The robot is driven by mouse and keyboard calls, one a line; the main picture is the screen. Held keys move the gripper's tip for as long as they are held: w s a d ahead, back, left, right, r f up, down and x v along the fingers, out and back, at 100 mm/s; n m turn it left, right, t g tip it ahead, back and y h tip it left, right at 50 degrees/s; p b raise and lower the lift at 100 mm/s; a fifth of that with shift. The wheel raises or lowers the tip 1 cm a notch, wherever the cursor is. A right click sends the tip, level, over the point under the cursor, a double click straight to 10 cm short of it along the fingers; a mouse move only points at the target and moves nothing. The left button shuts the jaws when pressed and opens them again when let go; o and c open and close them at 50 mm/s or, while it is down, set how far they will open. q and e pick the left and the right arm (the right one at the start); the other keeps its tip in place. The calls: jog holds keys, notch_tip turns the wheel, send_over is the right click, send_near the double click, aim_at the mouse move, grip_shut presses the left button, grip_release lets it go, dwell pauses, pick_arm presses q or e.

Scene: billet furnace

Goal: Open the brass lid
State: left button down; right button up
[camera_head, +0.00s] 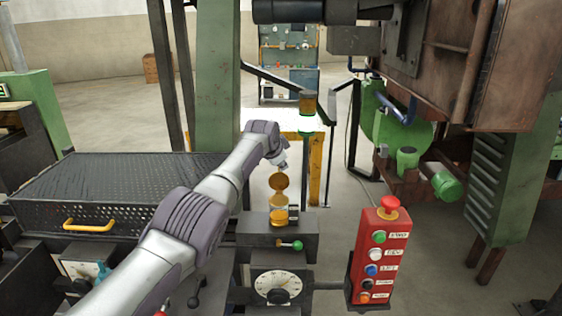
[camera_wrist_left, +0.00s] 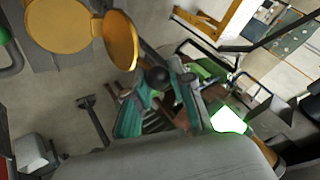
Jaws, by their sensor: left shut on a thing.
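The brass lid (camera_head: 279,182) stands raised, about upright, at the top of the brass cup (camera_head: 279,208) on a dark machine block. In the left wrist view the brass lid (camera_wrist_left: 121,40) is a tilted disc beside the round brass cup (camera_wrist_left: 58,24). A black ball knob (camera_wrist_left: 157,77) shows by the lid, between the teal fingers of my left gripper (camera_wrist_left: 160,88). My left gripper (camera_head: 282,163) is just above the lid in the head view, shut on the knob; its fingers are small there. My right gripper is not in view.
A red button box (camera_head: 380,254) with an emergency stop stands right of the block. A dial (camera_head: 277,287) and a green-knobbed lever (camera_head: 292,245) sit below the cup. A dark perforated box (camera_head: 110,190) is at left. Heavy machinery hangs at upper right.

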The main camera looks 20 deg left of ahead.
pick_arm(q)
jog(key=c, duration=1)
grip_release()
jog(key=shift+s+a+f, duration=0.15)
jog(key=shift+s+f, duration=0.2)
jog(key=shift+f, duration=0.1)
jog(key=shift+w, duration=0.15)
jog(key=shift+r, duration=0.15)
jog(key=shift+r, duration=0.2)
jog(key=v, duration=1.2)
